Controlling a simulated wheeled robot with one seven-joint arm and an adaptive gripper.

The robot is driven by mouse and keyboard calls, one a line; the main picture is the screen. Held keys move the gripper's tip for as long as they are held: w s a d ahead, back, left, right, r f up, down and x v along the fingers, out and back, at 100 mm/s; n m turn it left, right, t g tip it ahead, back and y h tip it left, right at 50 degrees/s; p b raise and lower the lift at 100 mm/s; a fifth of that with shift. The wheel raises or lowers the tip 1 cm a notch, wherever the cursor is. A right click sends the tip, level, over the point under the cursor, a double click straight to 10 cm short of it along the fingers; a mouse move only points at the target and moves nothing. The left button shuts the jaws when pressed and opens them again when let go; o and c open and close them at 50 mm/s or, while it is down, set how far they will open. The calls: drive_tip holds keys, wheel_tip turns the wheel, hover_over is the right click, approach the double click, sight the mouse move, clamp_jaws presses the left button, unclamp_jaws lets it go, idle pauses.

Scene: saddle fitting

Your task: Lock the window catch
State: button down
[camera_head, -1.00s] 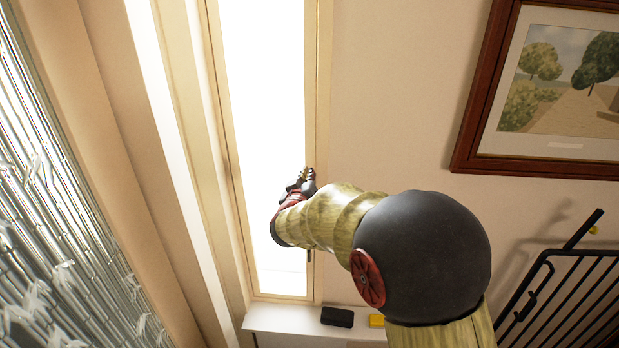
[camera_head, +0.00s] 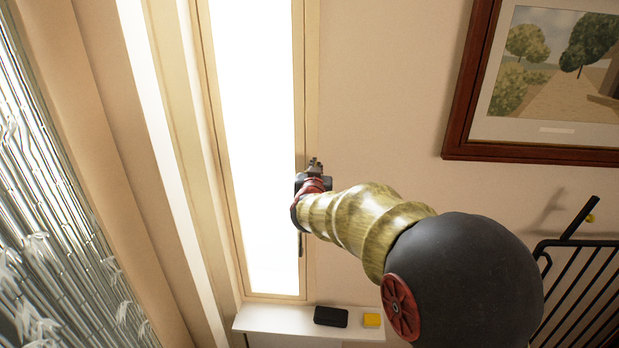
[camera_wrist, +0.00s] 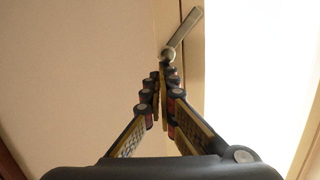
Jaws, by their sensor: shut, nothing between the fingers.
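The window catch shows in the wrist view as a metallic lever (camera_wrist: 185,28) with a round pivot end (camera_wrist: 169,54) on the pale window frame (camera_wrist: 193,75). The lever slants up and to the right, toward the bright pane. My gripper (camera_wrist: 164,82) is shut and empty. Its tips lie just below the pivot end in that view; I cannot tell whether they touch it. In the head view my gripper (camera_head: 316,163) is at the right side of the tall window (camera_head: 255,130). A small dark piece (camera_head: 302,246) shows on the frame below it; I cannot tell whether it is the catch.
A white sill (camera_head: 270,320) below the window holds a black box (camera_head: 331,316) and a yellow block (camera_head: 372,320). A framed picture (camera_head: 460,125) hangs right, above a black rail (camera_head: 585,245). The wall beside the window is clear.

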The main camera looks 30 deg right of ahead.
drive_tip(key=d+f+m+b, duration=0.1)
drive_tip(key=b, duration=0.2)
drive_tip(key=s+f+m+b, duration=0.1)
drive_tip(key=m+b, duration=0.1)
drive_tip(key=b, duration=0.2)
drive_tip(key=s+d+f+m+t+y+b, duration=0.1)
drive_tip(key=f+m+b, duration=0.1)
drive_tip(key=b, duration=0.1)
drive_tip(key=shift+d+b, duration=0.35)
drive_tip(key=shift+b, duration=0.05)
drive_tip(key=shift+w+d+r, duration=0.15)
drive_tip(key=shift+d+r, duration=0.2)
drive_tip(key=shift+r, duration=0.05)
drive_tip(key=shift+s+d+r+p, duration=0.25)
drive_tip(key=shift+d+r+p, duration=0.55)
drive_tip(key=shift+d+r, duration=0.3)
drive_tip(key=f+p+v, duration=0.1)
drive_tip(key=p+v, duration=0.1)
drive_tip(key=v, duration=0.7)
drive_tip(key=shift+a+r, duration=0.3)
drive_tip(key=shift+r, duration=0.05)
